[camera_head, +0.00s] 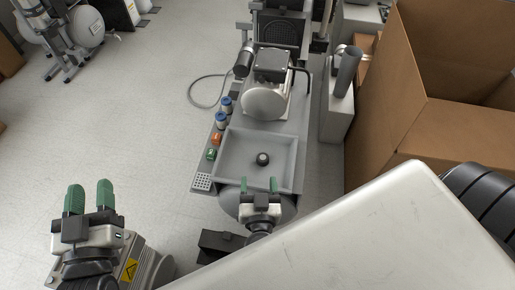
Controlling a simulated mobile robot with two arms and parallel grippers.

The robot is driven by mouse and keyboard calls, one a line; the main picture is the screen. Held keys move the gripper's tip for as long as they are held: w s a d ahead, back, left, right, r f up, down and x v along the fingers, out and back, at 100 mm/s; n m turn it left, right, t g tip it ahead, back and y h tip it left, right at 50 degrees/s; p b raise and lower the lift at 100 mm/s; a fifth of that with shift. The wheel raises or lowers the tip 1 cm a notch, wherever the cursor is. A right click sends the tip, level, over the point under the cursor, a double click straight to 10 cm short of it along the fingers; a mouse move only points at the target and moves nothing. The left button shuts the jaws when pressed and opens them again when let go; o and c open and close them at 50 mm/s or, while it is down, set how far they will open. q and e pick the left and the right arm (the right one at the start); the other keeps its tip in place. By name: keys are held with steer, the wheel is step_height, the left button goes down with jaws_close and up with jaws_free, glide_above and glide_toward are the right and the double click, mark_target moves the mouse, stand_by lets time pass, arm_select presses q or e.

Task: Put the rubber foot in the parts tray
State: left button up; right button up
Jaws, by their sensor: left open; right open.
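The rubber foot (262,159), a small black round piece, lies inside the grey parts tray (229,142), right of the tray's middle. The tray sits on the near part of the grey bench. My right gripper (259,185), with green fingertips, is open and empty at the near edge of the tray, just in front of the foot and apart from it in the picture. My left gripper (89,197) is open and empty over the floor, well left of the bench.
A compressor with a motor (267,98) stands on the bench behind the tray. Blue-topped cylinders (222,119), an orange part (215,138) and a green part (211,154) line the bench's left edge. A large cardboard box (390,120) stands to the right.

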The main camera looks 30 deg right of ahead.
step_height(320, 180, up, 20)
steer(key=w+n+t+y, duration=0.2)
steer(key=n+t+y, duration=0.1)
steer(key=n+y, duration=0.5)
steer(key=shift+w+a+f+n+y, duration=0.15)
steer(key=shift+a+n+y, duration=0.25)
steer(key=shift+y, duration=1.5)
steer(key=shift+a, duration=0.1)
